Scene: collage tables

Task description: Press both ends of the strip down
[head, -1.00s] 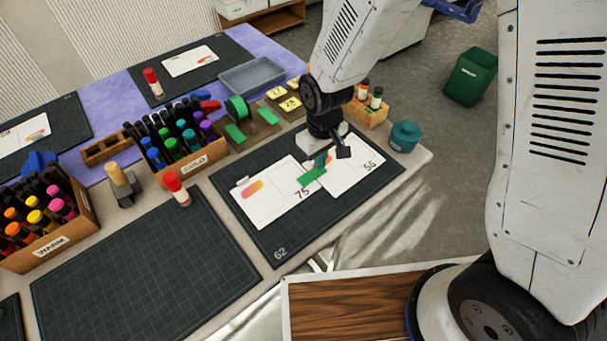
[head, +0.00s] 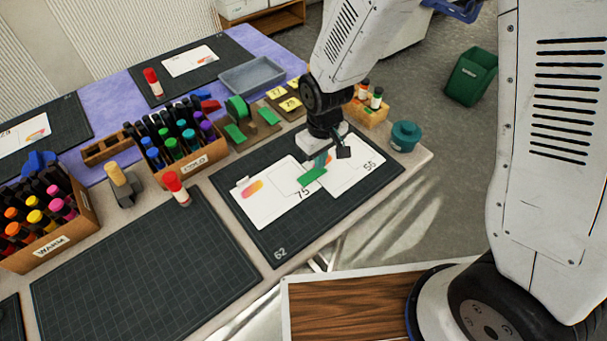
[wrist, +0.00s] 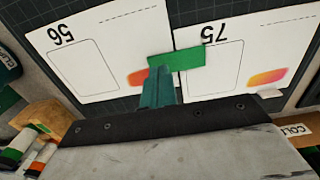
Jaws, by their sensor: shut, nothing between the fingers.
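The green strip (head: 313,176) lies across the seam between two white cards. It also shows in the wrist view (wrist: 188,58), where it spans from the right edge of card 56 (wrist: 97,85) onto card 75 (wrist: 225,85). Card 75 is on the left in the head view (head: 270,206) and card 56 on the right (head: 352,180). My gripper (wrist: 157,72) is shut and empty, its teal fingertips at the strip's end on the card 56 side. I cannot tell whether the tips touch the strip. The fingers hide part of that end.
Both cards lie on a dark cutting mat (head: 283,248) marked 62. Behind it stand a green tape roll (head: 238,109), the COLD marker box (head: 199,165) and a wooden block with small bottles (head: 368,110). A teal pot (head: 405,136) stands near the table's right edge.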

